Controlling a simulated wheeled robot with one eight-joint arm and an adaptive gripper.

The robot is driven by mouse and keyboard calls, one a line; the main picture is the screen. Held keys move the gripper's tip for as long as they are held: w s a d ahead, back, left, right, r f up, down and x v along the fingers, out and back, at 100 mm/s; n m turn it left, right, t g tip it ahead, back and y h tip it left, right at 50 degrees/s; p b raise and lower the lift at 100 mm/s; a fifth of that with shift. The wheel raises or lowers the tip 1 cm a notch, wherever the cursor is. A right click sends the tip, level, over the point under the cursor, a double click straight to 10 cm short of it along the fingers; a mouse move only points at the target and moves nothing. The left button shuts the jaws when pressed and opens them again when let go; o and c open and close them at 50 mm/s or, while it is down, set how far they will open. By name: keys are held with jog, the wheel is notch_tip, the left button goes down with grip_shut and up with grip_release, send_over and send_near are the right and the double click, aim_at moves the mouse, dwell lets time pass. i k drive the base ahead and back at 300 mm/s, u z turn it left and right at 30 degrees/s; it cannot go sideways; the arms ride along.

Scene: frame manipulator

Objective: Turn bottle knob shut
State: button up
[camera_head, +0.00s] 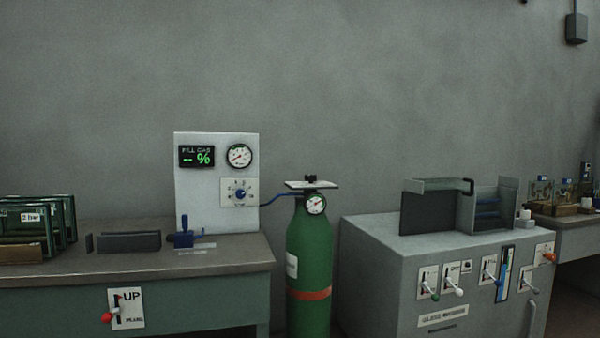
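A green gas bottle (308,262) with an orange band stands upright on the floor between the left bench and the grey cabinet. A small black knob (311,179) sits on top of it, above a flat light plate (312,185). Whether the knob is open or shut cannot be told at this size. A round gauge (316,204) is on the bottle's neck. A blue hose (278,198) runs from the bottle to the white panel on the left. My gripper is not in view.
The white panel (216,210) carries a green display, a gauge and a dial. The left bench (220,261) holds glass-sided boxes and a blue clamp (186,237). The grey cabinet (375,262) has several levers on its front. The space above the bottle is clear.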

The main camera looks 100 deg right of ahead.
aim_at(310, 178)
jog(key=z, duration=0.05)
jog(key=k, duration=1.65)
jog(key=z, duration=2.55)
jog(key=i, duration=1)
jog(key=u, duration=0.05)
